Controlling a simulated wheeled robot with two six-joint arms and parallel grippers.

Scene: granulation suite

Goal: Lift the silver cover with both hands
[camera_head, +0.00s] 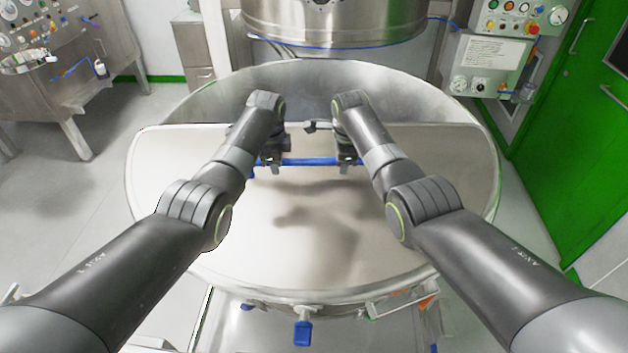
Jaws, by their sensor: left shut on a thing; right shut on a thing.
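The silver cover (290,245) is a large, pale metal half-disc over the near part of a round steel bowl (410,95). Its straight far edge runs across the bowl, and the far part of the bowl is open. A blue bar handle (310,162) lies along the cover near that far edge. My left gripper (270,165) is shut on the left part of the blue handle. My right gripper (346,160) is shut on its right part. My arms partly hide the cover and the fingertips. Whether the cover touches the bowl rim all round is unclear.
A big steel drum (335,25) hangs above the far side of the bowl. A control panel (495,65) is at the right, beside a green door (585,130). A steel bench (70,80) stands at the left. A blue-handled latch (302,332) is at the bowl's front.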

